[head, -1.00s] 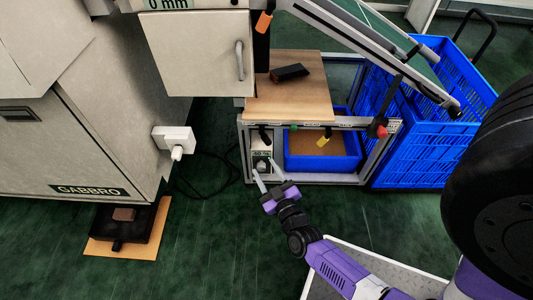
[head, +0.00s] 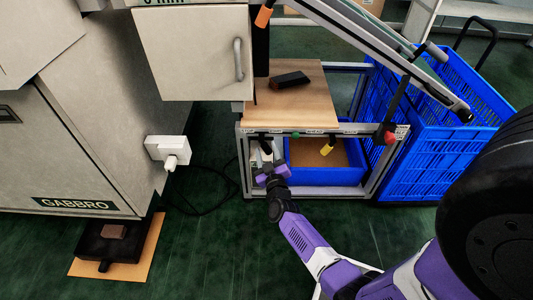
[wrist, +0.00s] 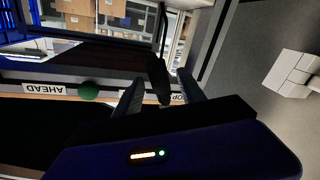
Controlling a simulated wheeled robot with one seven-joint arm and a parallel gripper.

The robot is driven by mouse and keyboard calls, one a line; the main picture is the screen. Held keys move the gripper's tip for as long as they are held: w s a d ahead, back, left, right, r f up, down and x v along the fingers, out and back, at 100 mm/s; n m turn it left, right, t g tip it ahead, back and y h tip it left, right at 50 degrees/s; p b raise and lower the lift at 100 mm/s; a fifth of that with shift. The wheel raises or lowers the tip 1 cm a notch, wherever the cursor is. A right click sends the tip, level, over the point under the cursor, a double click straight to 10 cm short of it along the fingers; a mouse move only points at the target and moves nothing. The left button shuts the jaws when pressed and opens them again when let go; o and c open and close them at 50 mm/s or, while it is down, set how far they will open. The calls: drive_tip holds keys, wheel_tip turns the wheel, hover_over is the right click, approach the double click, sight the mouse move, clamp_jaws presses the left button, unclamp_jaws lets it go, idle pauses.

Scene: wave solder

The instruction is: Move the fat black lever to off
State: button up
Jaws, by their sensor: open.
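The fat black lever (head: 265,144) hangs from the front rail of the low bench, at its left end. In the wrist view the lever (wrist: 158,77) shows as a thick dark bar, tilted, between my fingertips. My gripper (head: 268,156) is open and reaches up to the bench front from below. In the wrist view my gripper (wrist: 161,90) has one finger on each side of the lever in the picture; I cannot tell whether either touches it. A label beside the lever is partly covered by a finger.
A blue bin (head: 325,177) sits below. A blue crate (head: 420,180) stands right, and a grey cabinet (head: 60,150) left.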

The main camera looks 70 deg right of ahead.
drive_tip(key=shift+w+d, duration=0.1)
drive_tip(key=shift+d, duration=0.05)
drive_tip(key=shift+c, duration=0.5)
clamp_jaws()
drive_tip(key=shift+w, duration=0.1)
drive_tip(key=shift+w+a+f+m+h+b, duration=0.15)
drive_tip(key=shift+w+m+h+b, duration=0.45)
drive_tip(key=shift+m, duration=1.15)
drive_tip(key=shift+w+a+r+m+h+b, duration=0.25)
drive_tip(key=shift+m+b, duration=0.65)
drive_tip(key=shift+m, duration=0.9)
drive_tip(key=shift+w+a+f+m+h+b, duration=0.25)
drive_tip(key=shift+w+m+b, duration=0.4)
drive_tip(key=shift+m, duration=1.1)
drive_tip(key=shift+s, duration=0.1)
